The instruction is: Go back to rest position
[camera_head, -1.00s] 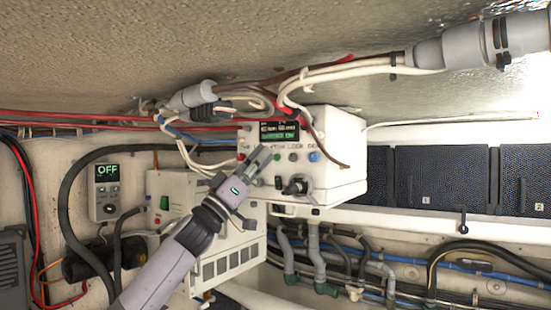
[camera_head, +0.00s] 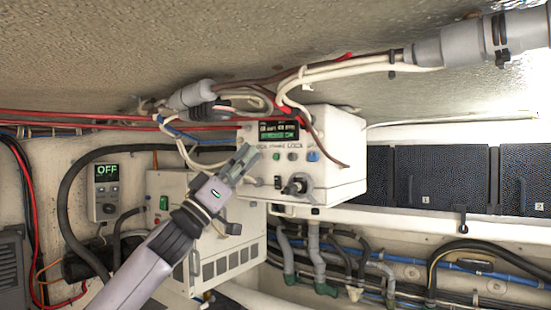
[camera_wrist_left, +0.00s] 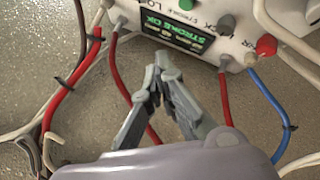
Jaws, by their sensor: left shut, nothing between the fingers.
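My left gripper (camera_head: 247,152) is shut and empty in the head view, just in front of the left part of a white control box (camera_head: 340,150). The box has a lit green display (camera_head: 278,131), small coloured buttons and a black knob (camera_head: 296,186). In the left wrist view the fingertips (camera_wrist_left: 165,75) meet below the box's display (camera_wrist_left: 178,38), with red cables close on both sides. I cannot tell whether the fingers touch the box. My right gripper is in neither view.
Red, white and brown cables run above and beside the box. A lower white unit (camera_head: 228,255) sits behind my left arm. A controller reading OFF (camera_head: 106,190) hangs at left. Dark panels (camera_head: 440,176) stand at right. Hoses (camera_head: 317,250) run below.

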